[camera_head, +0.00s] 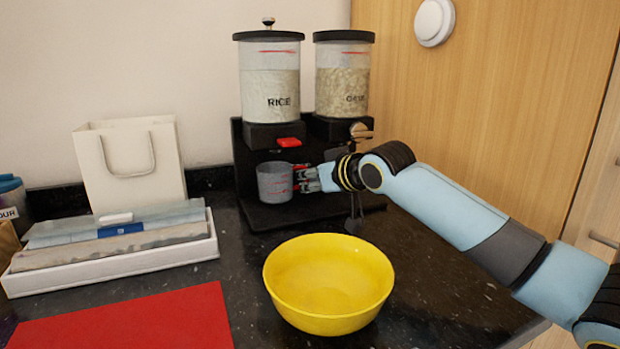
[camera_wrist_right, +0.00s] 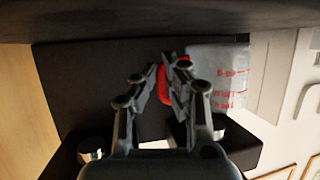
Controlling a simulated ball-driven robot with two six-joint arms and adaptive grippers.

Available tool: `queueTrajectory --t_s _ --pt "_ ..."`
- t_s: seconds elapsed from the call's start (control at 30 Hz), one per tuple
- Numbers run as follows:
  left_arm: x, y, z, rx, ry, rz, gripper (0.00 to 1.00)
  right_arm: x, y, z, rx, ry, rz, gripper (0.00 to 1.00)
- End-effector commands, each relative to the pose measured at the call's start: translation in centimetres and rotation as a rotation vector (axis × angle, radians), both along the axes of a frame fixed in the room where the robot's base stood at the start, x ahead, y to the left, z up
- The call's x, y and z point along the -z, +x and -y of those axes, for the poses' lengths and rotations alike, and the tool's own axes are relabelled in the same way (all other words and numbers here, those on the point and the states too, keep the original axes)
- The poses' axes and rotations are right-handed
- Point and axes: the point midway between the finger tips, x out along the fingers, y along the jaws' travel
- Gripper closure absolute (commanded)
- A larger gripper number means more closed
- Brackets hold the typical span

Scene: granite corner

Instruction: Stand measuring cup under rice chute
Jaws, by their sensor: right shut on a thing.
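The grey translucent measuring cup (camera_head: 273,182) with red markings is upright at the dispenser, below and slightly left of the rice chute with its red lever (camera_head: 289,142). I cannot tell whether its bottom touches the black base. My right gripper (camera_head: 304,178) is on the cup's right side, shut on its red handle. In the right wrist view the fingers (camera_wrist_right: 165,68) close around the red handle (camera_wrist_right: 163,86), and the cup (camera_wrist_right: 222,80) shows at upper right. The rice container (camera_head: 270,90) stands above. My left gripper is not in view.
An oats-like container (camera_head: 342,85) stands right of the rice, with its own knob. A yellow bowl (camera_head: 329,270) sits in front on the dark counter. A white tray (camera_head: 120,262), paper bag (camera_head: 130,160) and red mat (camera_head: 130,322) lie left. Counter right of the bowl is clear.

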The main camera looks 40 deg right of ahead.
Motion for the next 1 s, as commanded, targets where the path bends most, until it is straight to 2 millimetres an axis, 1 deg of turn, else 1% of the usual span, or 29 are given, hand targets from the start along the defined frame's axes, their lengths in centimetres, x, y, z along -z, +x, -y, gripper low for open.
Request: queueTrajectory --t_s 0.3,0.33,0.5,0.77,0.83,0.9,0.93,1.0 --pt "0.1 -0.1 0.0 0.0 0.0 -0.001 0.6 0.7 0.0 0.0 0.0 0.0 0.0 1.0" --pt "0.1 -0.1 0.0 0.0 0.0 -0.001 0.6 0.8 0.0 0.0 0.0 0.0 -0.001 0.92" --pt "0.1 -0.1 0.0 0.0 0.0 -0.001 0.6 0.9 -0.1 0.0 0.0 0.001 -0.003 0.71" --pt "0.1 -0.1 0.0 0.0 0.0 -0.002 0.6 0.9 -0.1 0.0 0.001 0.002 -0.006 0.71" --pt "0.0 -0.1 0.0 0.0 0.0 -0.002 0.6 0.6 -0.1 0.0 0.001 0.002 -0.005 0.71" --pt "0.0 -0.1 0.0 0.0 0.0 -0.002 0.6 -0.3 -0.1 0.0 0.0 0.001 -0.002 0.71" --pt "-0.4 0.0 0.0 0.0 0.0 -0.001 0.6 -0.6 -0.3 0.0 0.001 0.0 -0.005 0.71" --pt "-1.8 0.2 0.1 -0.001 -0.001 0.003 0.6 -1.2 -1.2 0.0 0.001 -0.002 -0.006 0.71"
